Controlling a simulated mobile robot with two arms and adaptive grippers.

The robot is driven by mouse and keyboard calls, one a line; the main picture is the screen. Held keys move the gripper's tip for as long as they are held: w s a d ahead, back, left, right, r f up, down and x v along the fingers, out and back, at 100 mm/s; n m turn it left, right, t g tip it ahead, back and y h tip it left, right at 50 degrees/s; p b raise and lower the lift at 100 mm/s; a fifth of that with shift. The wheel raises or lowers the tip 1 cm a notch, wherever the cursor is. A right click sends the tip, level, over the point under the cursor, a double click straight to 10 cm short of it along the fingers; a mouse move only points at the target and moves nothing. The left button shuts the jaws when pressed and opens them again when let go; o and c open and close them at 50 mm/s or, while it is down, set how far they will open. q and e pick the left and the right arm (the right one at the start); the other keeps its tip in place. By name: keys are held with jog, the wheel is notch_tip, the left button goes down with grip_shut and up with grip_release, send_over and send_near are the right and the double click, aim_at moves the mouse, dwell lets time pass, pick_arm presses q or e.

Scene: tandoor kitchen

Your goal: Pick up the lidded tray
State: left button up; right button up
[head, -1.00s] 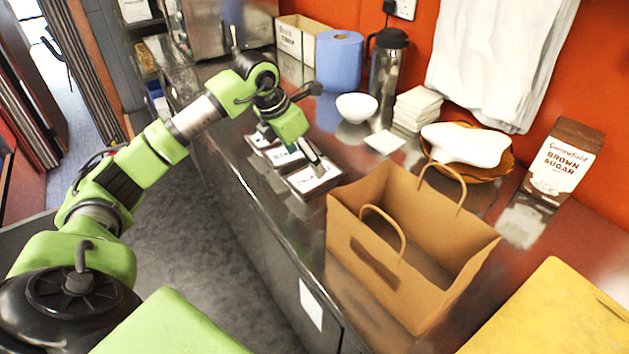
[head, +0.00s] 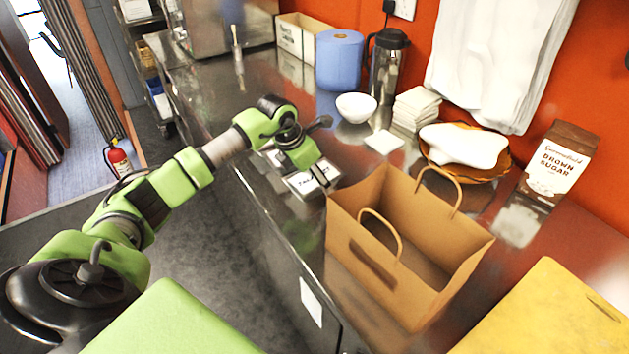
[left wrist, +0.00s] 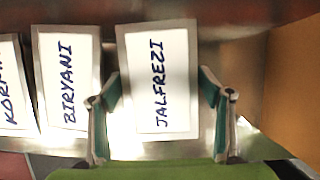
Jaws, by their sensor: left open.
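Several labelled, lidded trays lie in a row on the steel counter. In the left wrist view the JALFREZI tray (left wrist: 158,75) is in the middle, with the BIRYANI tray (left wrist: 68,75) and the KORMA tray (left wrist: 12,85), cut by the edge, to its left. My left gripper (left wrist: 160,88) is open, its two fingers at either side of the JALFREZI tray's near part; I cannot tell whether they touch it. In the head view my left gripper (head: 320,177) is at the nearest tray (head: 299,184) and partly hides it. The other trays are mostly behind the arm. My right gripper is not in view.
A brown paper bag (head: 385,262) stands open just right of the trays. Behind are a white bowl (head: 356,107), stacked napkins (head: 416,106), a flask (head: 386,70) and a blue roll (head: 339,60). A yellow board (head: 545,315) lies at front right.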

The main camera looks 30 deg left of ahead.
pick_arm(q)
jog(key=shift+f+b, duration=0.25)
jog(key=shift+b, duration=0.05)
dwell(0.5)
jog(key=c, duration=1.4)
jog(key=shift+o, duration=0.2)
jog(key=shift+r, duration=0.1)
